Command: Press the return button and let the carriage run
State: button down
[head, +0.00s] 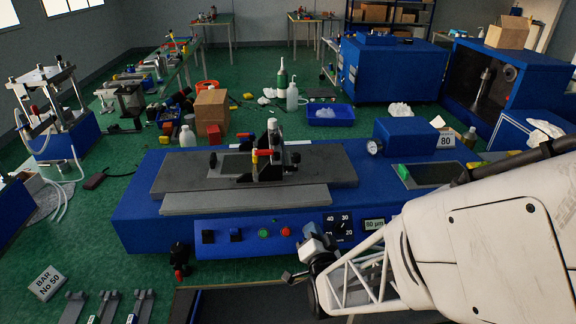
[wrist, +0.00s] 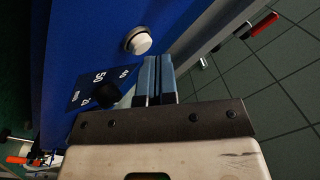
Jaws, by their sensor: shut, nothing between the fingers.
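The blue press (head: 160,215) stands in the middle of the head view. Its carriage (head: 268,155), with red and yellow parts, sits upright on the dark grey bed (head: 320,170). A round white button (wrist: 138,41) sticks out of the blue front panel in the wrist view. I see no label on it. My gripper (head: 311,252) is at the front panel, left of and below the dial. In the wrist view my gripper (wrist: 158,62) is shut and empty, its fingertips beside the white button and apart from it in the picture. Contact cannot be told.
The panel also has a green button (head: 263,233), a red button (head: 285,231), two dark switches (head: 208,237) and a dial (head: 338,224). A gauge (head: 374,147) sits at the press's right.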

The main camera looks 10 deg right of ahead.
jog(key=shift+w+f, duration=0.35)
dwell(0.4)
jog(key=shift+s+r, duration=0.4)
jog(key=shift+r, duration=0.05)
dwell(0.5)
jog(key=shift+s+r, duration=2)
jog(key=shift+s, duration=0.05)
jog(key=shift+r, duration=0.1)
jog(key=s+d+r+n+g, duration=0.3)
jog(key=s+r+g, duration=0.4)
jog(key=s+d+r+n+g+h, duration=0.1)
jog(key=s+d+r+n+g, duration=0.2)
jog(key=s+r+g, duration=0.4)
jog(key=shift+s+d+r+n+g, duration=0.15)
jog(key=shift+s+r+n+g, duration=0.2)
jog(key=shift+s+n+g, duration=0.35)
dwell(2.0)
